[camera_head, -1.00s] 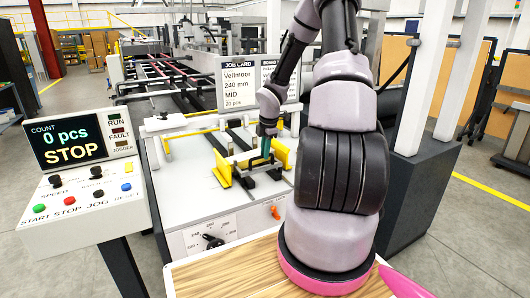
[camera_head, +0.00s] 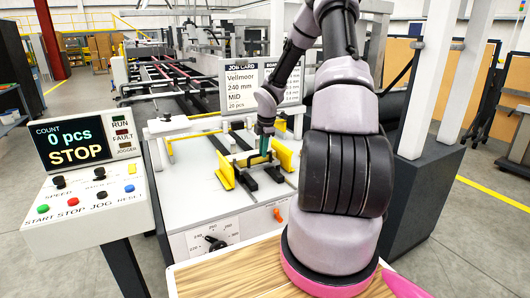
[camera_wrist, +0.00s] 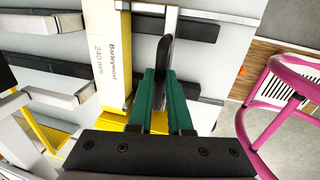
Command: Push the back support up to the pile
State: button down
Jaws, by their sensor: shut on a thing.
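My gripper (camera_wrist: 158,95) has its green fingers closed on a black upright piece (camera_wrist: 165,58), which looks like the handle of the back support. In the head view my gripper (camera_head: 265,147) is low over the machine's feed bed, between two yellow side guides (camera_head: 225,174). In the wrist view a white-and-yellow piece marked "Barleymist 240 mm" (camera_wrist: 107,55) lies just left of the black piece, with a narrow gap between their visible parts. I cannot tell whether it is the pile. The back support's foot is hidden behind the fingers.
The control panel (camera_head: 85,165) at left reads 0 pcs and STOP. A job card (camera_head: 241,85) for Vellmoor 240 mm stands behind the bed. Dark rails cross the bed. A pink tubular frame (camera_wrist: 252,120) is at right in the wrist view.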

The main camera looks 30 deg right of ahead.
jog(key=c, duration=0.8)
grip_release()
jog(key=shift+c, duration=0.2)
notch_tip(320, 180, up, 11)
jog(key=s, duration=0.2)
jog(key=shift+f, duration=0.15)
